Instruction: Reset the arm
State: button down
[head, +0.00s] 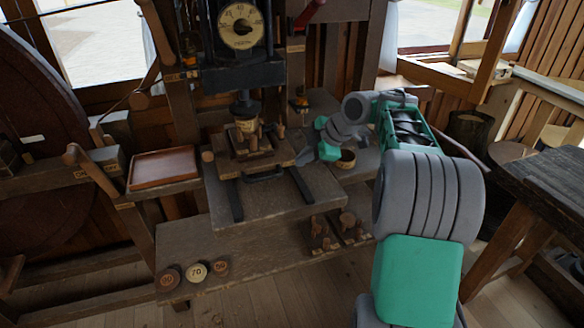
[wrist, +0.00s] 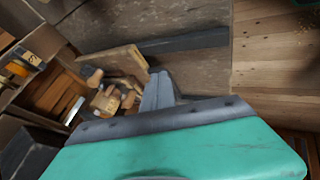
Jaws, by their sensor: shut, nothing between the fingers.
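My arm, in green and grey, reaches in from the right of the head view. My gripper (head: 302,150) is beside the right edge of the wooden block fixture (head: 250,160) under the dial press. In the wrist view my gripper (wrist: 160,80) shows as a grey finger shape, shut and empty, near the fixture's wooden board (wrist: 112,62). Small turned wooden pieces (wrist: 108,100) stand beyond it in the wrist view. I cannot tell whether the gripper touches the fixture.
The dial gauge (head: 241,25) is above the fixture. A reddish-brown tray (head: 163,169) lies at left. A rack with wooden spools (head: 347,222) and several round number discs (head: 196,271) sit on the lower shelf. A dark table (head: 548,180) stands at right. The bench front (head: 280,212) is bare.

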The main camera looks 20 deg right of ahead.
jog(key=a+v, duration=0.1)
jog(key=v, duration=0.4)
jog(key=s+a+f+m+g+h, duration=0.1)
jog(key=s+a+f+m+h, duration=0.1)
jog(key=s+a+m, duration=0.9)
jog(key=s+f+m+h, duration=0.1)
jog(key=s+f+m, duration=0.1)
jog(key=s+f, duration=0.2)
jog(key=s+a+f+m+g+h, duration=0.1)
jog(key=s+f+m, duration=0.2)
jog(key=s, duration=0.6)
jog(key=shift+f+m+g+h+p, duration=0.3)
jog(key=shift+f, duration=0.2)
